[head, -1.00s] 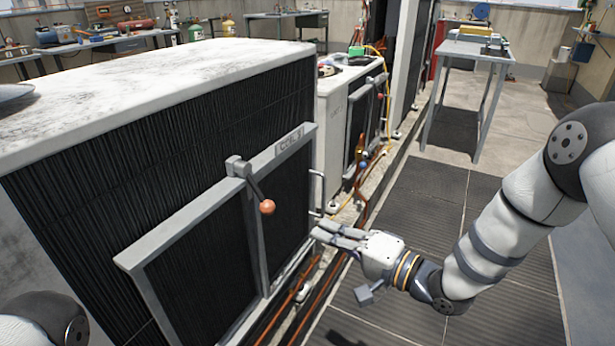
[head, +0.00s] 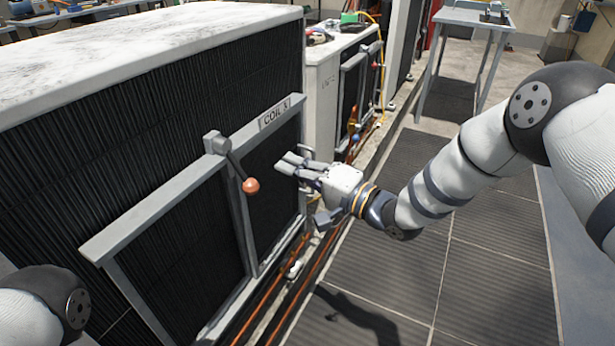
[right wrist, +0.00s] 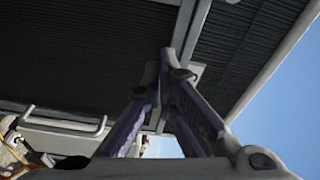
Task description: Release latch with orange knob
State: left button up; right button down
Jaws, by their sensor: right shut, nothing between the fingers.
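The orange knob (head: 250,185) is on the end of a dark lever. The lever hangs down and right from a grey latch block (head: 217,143) at the top rail of the grey-framed coil panel (head: 150,207). My right gripper (head: 284,163) is just right of the knob and a little higher in the picture, its fingers pointing left toward the lever. It is shut and empty, and appears apart from the knob. In the right wrist view its fingers (right wrist: 166,62) meet in front of the dark coil and grey frame bars; I cannot make out the knob there. My left gripper is out of view.
A label plate (head: 275,113) is on the top rail. Copper pipes (head: 275,290) run along the panel's foot. A second white condenser (head: 322,90) stands behind, with a metal table (head: 470,20) at the back right. The grated walkway (head: 480,270) is clear.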

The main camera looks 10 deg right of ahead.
aim_at(238, 169)
jog(key=x, duration=0.3)
jog(key=shift+a+f, duration=0.1)
jog(key=shift+a, duration=0.15)
jog(key=s, duration=0.1)
jog(key=s+a, duration=0.1)
jog(key=s+p, duration=0.1)
jog(key=shift+s+a+f, duration=0.15)
jog(key=shift+s+f, duration=0.05)
jog(key=shift+f, duration=0.05)
